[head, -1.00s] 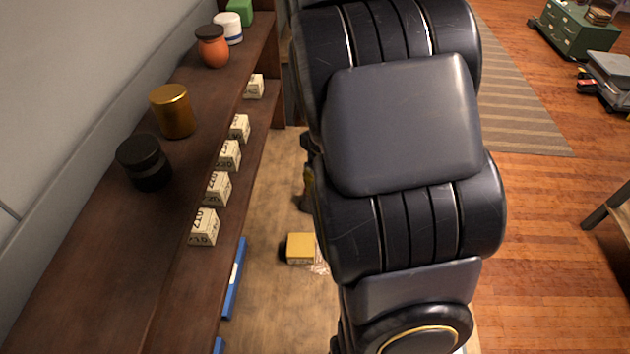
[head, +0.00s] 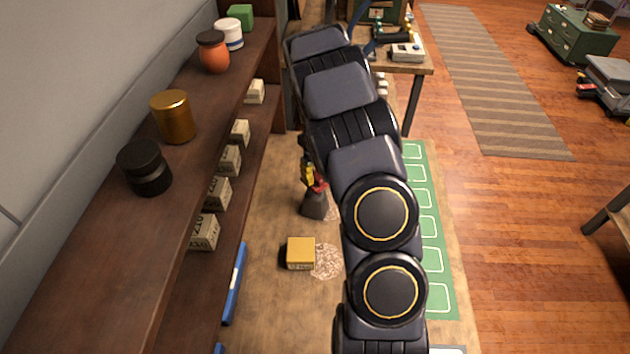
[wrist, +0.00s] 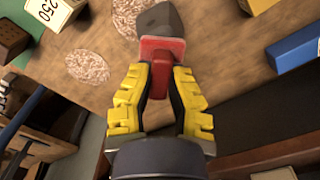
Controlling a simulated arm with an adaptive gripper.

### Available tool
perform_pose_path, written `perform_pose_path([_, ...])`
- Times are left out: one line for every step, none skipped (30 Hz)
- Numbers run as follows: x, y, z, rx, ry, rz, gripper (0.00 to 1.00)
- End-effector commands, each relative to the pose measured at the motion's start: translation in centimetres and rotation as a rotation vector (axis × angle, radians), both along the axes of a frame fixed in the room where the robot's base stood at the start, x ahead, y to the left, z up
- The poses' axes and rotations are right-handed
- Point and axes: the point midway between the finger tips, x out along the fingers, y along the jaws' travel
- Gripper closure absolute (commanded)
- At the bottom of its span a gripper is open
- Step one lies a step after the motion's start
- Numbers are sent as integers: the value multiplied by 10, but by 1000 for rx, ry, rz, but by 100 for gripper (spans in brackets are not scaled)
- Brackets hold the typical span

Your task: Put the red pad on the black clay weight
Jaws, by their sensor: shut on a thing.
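The red pad (wrist: 163,47) has a flat red plate and a darker red grip. My gripper (wrist: 161,75) is shut on the grip between its yellow fingers. The black clay weight (wrist: 160,20), a dark grey block, is just past the plate in the wrist view. In the head view my gripper (head: 307,174) is beside the shelf, with the red pad (head: 319,186) at the top of the clay weight (head: 313,206), which stands on the tabletop. I cannot tell whether pad and weight touch.
A yellow box (head: 300,252) stands nearer on the wooden table (head: 265,205), next to a speckled round patch (head: 326,262). A dark shelf (head: 185,215) with jars and several pale boxes borders the left. A green mat (head: 436,250) lies right of my arm.

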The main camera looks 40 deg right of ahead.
Motion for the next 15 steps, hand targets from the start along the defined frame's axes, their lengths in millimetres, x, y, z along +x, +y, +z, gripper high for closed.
perform_pose_path([-2,1,-10,4,8,0,100])
perform_pose_path([-2,1,-15,4,8,0,100])
perform_pose_path([-2,1,-20,4,6,-1,100])
perform_pose_path([-2,1,-23,3,5,-1,100])
perform_pose_path([-1,0,-24,2,3,-1,100])
perform_pose_path([-1,0,-24,1,2,-1,100])
perform_pose_path([-1,0,-24,0,1,-1,100])
perform_pose_path([-1,0,-24,0,1,0,100])
perform_pose_path([-1,0,-24,0,1,0,100])
perform_pose_path([-1,0,-24,0,1,0,100])
perform_pose_path([-1,0,-24,0,1,0,100])
perform_pose_path([-1,0,-24,1,1,0,100])
perform_pose_path([-1,0,-25,1,1,0,100])
perform_pose_path([-1,1,-25,1,2,0,100])
perform_pose_path([-1,1,-27,1,2,0,100])
